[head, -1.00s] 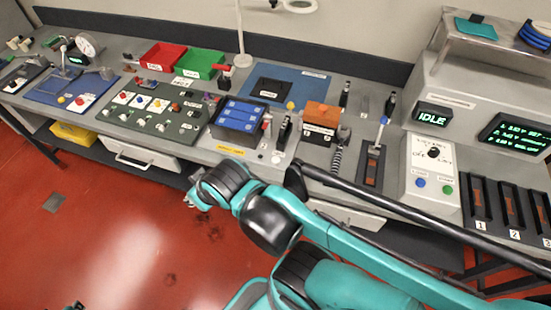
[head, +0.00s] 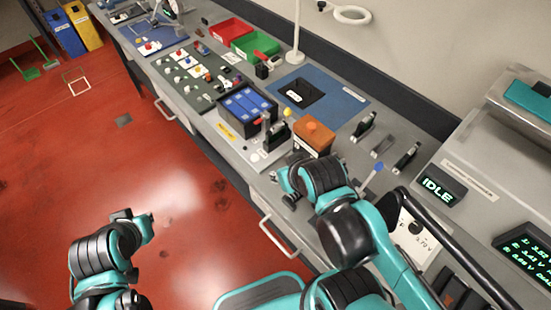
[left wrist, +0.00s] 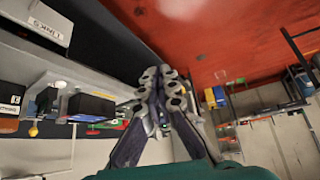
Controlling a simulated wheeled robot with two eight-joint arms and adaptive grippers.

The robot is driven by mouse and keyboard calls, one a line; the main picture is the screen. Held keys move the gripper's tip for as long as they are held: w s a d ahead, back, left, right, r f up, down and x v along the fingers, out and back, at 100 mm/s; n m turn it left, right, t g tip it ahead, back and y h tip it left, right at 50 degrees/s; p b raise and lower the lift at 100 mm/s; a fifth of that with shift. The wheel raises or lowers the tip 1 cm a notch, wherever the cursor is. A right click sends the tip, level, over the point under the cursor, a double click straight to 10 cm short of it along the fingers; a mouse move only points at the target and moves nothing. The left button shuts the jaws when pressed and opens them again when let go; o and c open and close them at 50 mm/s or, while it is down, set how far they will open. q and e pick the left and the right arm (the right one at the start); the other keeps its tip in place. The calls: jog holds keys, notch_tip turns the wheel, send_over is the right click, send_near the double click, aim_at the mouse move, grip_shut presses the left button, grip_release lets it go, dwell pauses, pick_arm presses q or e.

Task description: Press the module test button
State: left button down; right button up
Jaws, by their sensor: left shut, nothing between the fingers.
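A white panel (head: 416,240) with a dark round knob is partly covered by my right arm in the head view. My left gripper (left wrist: 163,80) is shut and empty in the left wrist view, away from the bench top. My right gripper (head: 287,190) is at the bench's front edge, mostly hidden by its own arm.
An orange-topped box (head: 314,137) and a blue mat (head: 345,103) lie behind my right gripper. A green readout screen (head: 525,250) is at the right. Red (head: 230,32) and green (head: 256,46) trays stand farther back.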

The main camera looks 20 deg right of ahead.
aim_at(253, 158)
jog(key=shift+w+a, duration=0.2)
jog(key=shift+a, duration=0.05)
jog(key=shift+o, duration=0.7)
pick_arm(q)
jog(key=w+d+r+m+g+h+p, duration=0.1)
jog(key=w+d+h+p, duration=0.2)
jog(key=w+d, duration=0.65)
jog(key=w+d+r+m+h+p, duration=0.1)
jog(key=w+d+r+h+p, duration=0.15)
jog(key=w+d, duration=0.65)
jog(key=s+d+f+h+p, duration=0.1)
jog(key=d+f, duration=0.1)
jog(key=d, duration=0.4)
jog(key=d+f+g+h+p, duration=0.1)
jog(key=d+f, duration=0.1)
jog(key=d, duration=0.5)
jog(key=shift+s+f+m, duration=0.3)
jog(key=shift+s+f, duration=0.05)
jog(key=shift+f, duration=0.05)
pick_arm(e)
notch_tip(253, 158, up, 8)
pick_arm(q)
jog(key=shift+d, duration=0.1)
pick_arm(e)
jog(key=shift+f, duration=0.15)
